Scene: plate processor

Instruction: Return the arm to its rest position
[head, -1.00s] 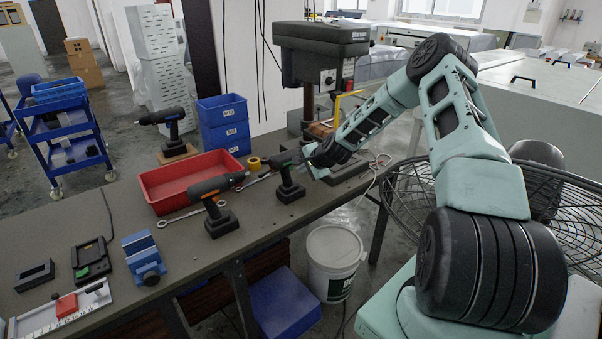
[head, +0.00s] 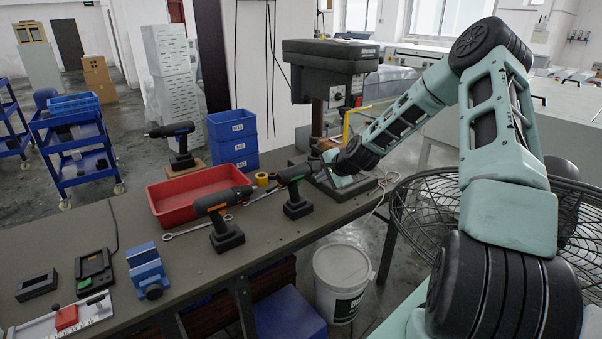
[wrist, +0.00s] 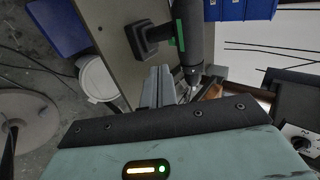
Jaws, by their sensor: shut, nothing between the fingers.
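My arm reaches over the workbench (head: 215,265) from the right. My gripper (head: 328,168) is small and partly hidden in the head view, just right of the green-trimmed drill (head: 295,192), near its chuck end. In the wrist view, my gripper (wrist: 158,86) has its two grey fingers side by side, shut, with nothing held. The same drill stands upright beyond the fingers in the wrist view (wrist: 188,35). Whether the fingers touch it cannot be told.
A drill press (head: 330,65) stands close behind my gripper. An orange-trimmed drill (head: 220,215), red tray (head: 190,192), yellow tape roll (head: 261,178) and blue vise (head: 148,270) are on the bench. A white bucket (head: 342,275) and caged fan (head: 425,220) stand below and right.

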